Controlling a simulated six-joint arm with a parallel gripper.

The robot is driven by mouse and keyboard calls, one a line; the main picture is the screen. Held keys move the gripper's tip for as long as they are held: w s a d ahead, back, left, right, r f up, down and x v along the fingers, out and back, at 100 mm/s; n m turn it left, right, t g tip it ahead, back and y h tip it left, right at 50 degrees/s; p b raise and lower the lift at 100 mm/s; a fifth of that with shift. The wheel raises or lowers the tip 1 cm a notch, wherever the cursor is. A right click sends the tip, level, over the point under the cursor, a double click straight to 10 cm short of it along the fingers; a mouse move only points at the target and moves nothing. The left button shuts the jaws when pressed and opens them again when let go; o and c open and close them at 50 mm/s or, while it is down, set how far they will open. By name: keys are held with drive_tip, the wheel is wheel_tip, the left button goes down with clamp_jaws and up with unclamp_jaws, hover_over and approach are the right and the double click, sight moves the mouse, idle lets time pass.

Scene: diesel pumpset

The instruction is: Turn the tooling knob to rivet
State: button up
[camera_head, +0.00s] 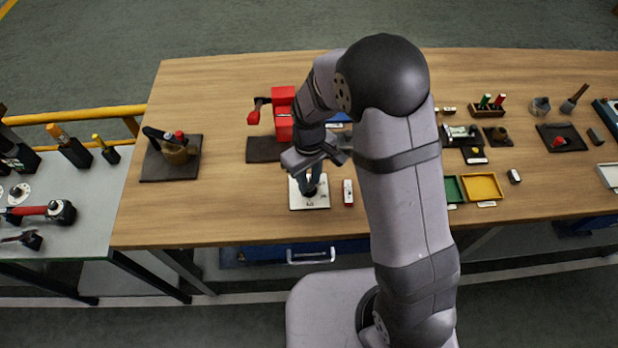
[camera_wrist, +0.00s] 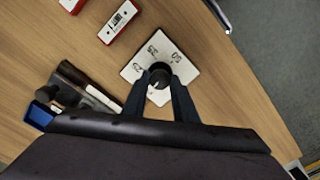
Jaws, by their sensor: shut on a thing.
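A black round knob (camera_wrist: 160,72) stands on a square white plate (camera_wrist: 137,68) with dark markings around it. Some markings look like numbers, such as 25 and 50; I cannot read the word rivet. The plate also shows near the table's front edge in the head view (camera_head: 323,204). My gripper (camera_wrist: 160,84) reaches down over the plate, with its two dark fingers shut on the knob, one on each side. A light mark shows on the knob's top, but its exact setting is unclear. In the head view my gripper (camera_head: 309,188) hides most of the knob.
A red-and-white labelled block (camera_head: 348,193) stands just right of the plate. A red machine (camera_head: 283,112) stands behind on a dark base (camera_head: 264,150). Green (camera_head: 453,189) and yellow (camera_head: 483,186) trays lie to the right. The table left of the plate is clear.

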sight(309, 183)
drive_tip(key=shift+w+r+n, duration=0.1)
drive_tip(key=shift+w+n, duration=0.05)
drive_tip(key=shift+n, duration=0.25)
drive_tip(key=o, duration=1.1)
drive_tip(key=shift+c, duration=0.2)
drive_tip(key=shift+r+b, duration=0.95)
drive_tip(key=shift+r, duration=2.7)
